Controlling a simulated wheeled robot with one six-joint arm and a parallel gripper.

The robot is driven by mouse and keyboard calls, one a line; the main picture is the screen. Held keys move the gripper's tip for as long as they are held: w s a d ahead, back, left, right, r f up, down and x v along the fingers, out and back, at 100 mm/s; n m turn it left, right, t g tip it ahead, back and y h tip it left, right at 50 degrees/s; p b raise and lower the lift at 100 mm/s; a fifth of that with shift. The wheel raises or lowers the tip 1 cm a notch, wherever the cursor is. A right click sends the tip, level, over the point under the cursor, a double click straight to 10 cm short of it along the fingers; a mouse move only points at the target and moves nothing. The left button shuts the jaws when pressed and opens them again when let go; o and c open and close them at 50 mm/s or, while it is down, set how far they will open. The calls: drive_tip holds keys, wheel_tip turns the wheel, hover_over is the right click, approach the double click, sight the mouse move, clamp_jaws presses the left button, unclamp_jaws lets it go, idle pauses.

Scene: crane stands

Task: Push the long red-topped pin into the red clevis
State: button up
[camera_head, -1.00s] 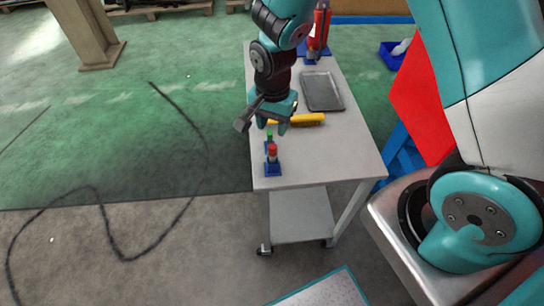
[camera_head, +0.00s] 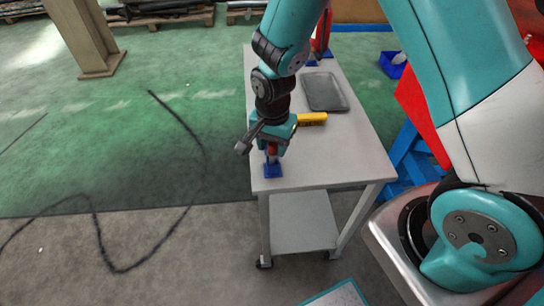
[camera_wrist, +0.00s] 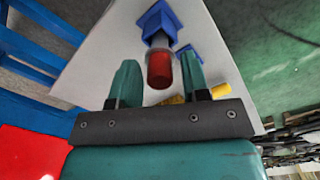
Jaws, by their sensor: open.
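The long red-topped pin (camera_wrist: 159,69) stands upright in a blue holder (camera_head: 273,170) at the near end of the cart top. In the wrist view its red top lies between my two fingers, with grey shaft and the blue holder (camera_wrist: 157,19) beyond. My gripper (camera_wrist: 158,74) is open, a finger on each side of the red top with small gaps visible. In the head view my gripper (camera_head: 272,146) is right over the pin and covers part of it. A red upright part on a blue base, seemingly the red clevis (camera_head: 322,35), stands at the far end, partly hidden by my arm.
A second blue holder (camera_wrist: 188,50) sits close by, partly behind a finger; its green-topped pin is hidden now. A yellow object (camera_head: 313,118) and a grey tray (camera_head: 340,99) lie farther along the cart top (camera_head: 345,150). The cart's right side is clear.

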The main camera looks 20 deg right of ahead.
clamp_jaws()
drive_tip(key=shift+r+p, duration=3)
drive_tip(key=shift+r, duration=0.5)
